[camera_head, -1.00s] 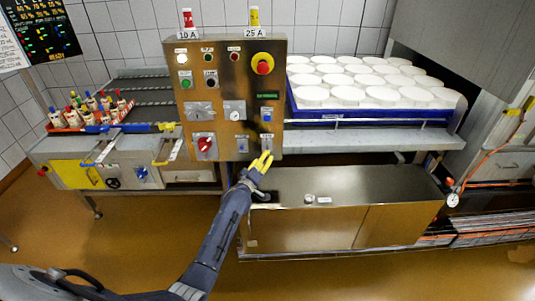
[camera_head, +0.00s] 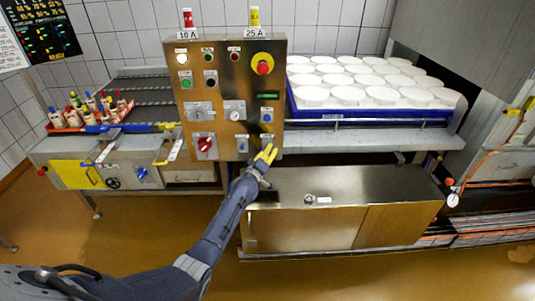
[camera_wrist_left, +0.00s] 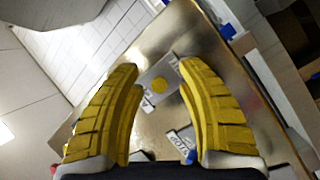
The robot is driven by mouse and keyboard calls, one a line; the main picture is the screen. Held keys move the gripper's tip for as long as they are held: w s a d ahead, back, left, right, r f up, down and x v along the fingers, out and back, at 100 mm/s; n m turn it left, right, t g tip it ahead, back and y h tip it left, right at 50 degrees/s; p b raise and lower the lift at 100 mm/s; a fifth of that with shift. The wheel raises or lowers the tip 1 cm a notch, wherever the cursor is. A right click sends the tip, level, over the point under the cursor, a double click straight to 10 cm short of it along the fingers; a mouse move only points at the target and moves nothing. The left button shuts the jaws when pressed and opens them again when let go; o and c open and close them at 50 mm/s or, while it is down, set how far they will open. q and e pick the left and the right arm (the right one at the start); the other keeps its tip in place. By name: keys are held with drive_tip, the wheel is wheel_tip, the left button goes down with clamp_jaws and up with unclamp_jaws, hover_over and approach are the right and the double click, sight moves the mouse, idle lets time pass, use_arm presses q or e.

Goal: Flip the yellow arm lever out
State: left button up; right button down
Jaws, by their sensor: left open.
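A steel control panel (camera_head: 222,100) stands upright at the middle of the head view. In the left wrist view a light plate (camera_wrist_left: 150,73) on it carries a round yellow knob (camera_wrist_left: 159,85), which looks like the yellow arm lever seen end-on. My left gripper (camera_head: 265,154) is at the panel's lower right corner. Its yellow fingers are open and empty, and in the left wrist view the knob shows between the fingertips (camera_wrist_left: 158,72), apart from both. I cannot tell how far ahead it is. In the head view the lever is not clearly visible near my fingers.
Several switches surround the spot, including a blue one (camera_head: 242,145) left of my fingers and a red emergency button (camera_head: 263,64) above. A steel cabinet (camera_head: 305,225) stands below right. A blue tray (camera_head: 375,113) of white moulds lies right of the panel.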

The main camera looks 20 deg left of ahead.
use_arm(q)
clamp_jaws()
drive_tip(key=shift+f, duration=0.1)
idle(0.4)
drive_tip(key=shift+w+f+m+t, duration=0.1)
drive_tip(key=shift+f+m+t, duration=0.1)
drive_tip(key=shift+m+t, duration=0.35)
drive_tip(key=shift+d+f+t, duration=0.1)
drive_tip(key=shift+d+t, duration=0.05)
drive_tip(key=shift+t, duration=0.1)
drive_tip(key=c, duration=0.8)
unclamp_jaws()
drive_tip(key=shift+c, duration=1.8)
unclamp_jaws()
drive_tip(key=o, duration=0.4)
